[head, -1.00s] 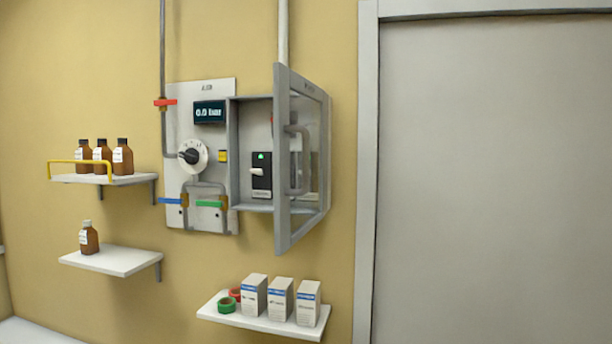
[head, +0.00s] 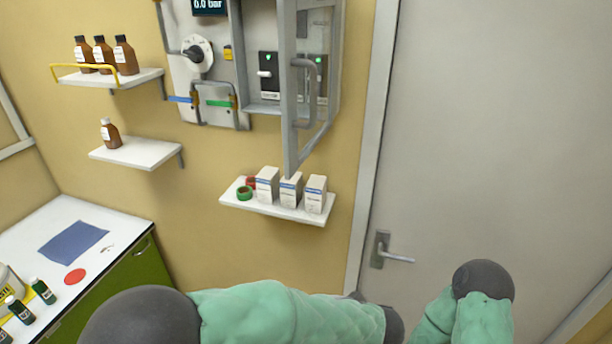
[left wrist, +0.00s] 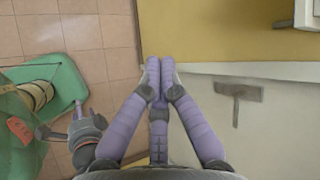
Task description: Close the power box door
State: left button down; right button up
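The power box (head: 262,108) is on the wall at the top of the head view, its upper part cut off. Its grey-framed door (head: 290,130) stands open, swung out toward me on the box's right side, with a curved handle (head: 313,85). Inside is a black switch with a white lever and a green light. My left gripper (left wrist: 160,68) has purple fingers whose tips are together, with nothing seen between them. The power box is not recognisable in the left wrist view. Part of my right gripper (left wrist: 82,120) shows there at the left; its opening is unclear.
A shelf (head: 240,203) with several cartons and tape rolls sits below the box. A bottle shelf (head: 140,150) is at left, above a green-sided bench (head: 120,222). A grey room door (head: 480,140) is at right. My green arms cross the bottom of the head view.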

pick_arm(q)
jog(key=d+r+t+p, duration=0.1)
jog(key=d+r+t, duration=0.1)
jog(key=r, duration=0.7)
jog(key=d+r+t+p, duration=0.2)
jog(key=r+t, duration=0.1)
jog(key=r, duration=0.6)
jog(key=n+t+y+p, duration=0.2)
jog(key=t, duration=0.2)
send_near(296, 152)
jog(key=s+d, duration=0.5)
jog(key=d, duration=0.1)
jog(key=w+a+p, duration=0.1)
jog(key=w+a, duration=0.1)
jog(key=w, duration=0.1)
jog(key=w+a+p, duration=0.1)
jog(key=w+a, duration=0.2)
jog(key=w+a+p, duration=0.2)
jog(key=w, duration=0.1)
jog(key=shift+w+a, duration=0.4)
jog(key=shift+a+f, duration=0.1)
jog(key=shift+a, duration=0.1)
jog(key=shift+w, duration=0.1)
pick_arm(e)
notch_tip(296, 152, up, 10)
jog(key=shift+w, duration=0.45)
pick_arm(q)
jog(key=shift+d, duration=0.1)
pick_arm(e)
jog(key=shift+r, duration=0.1)
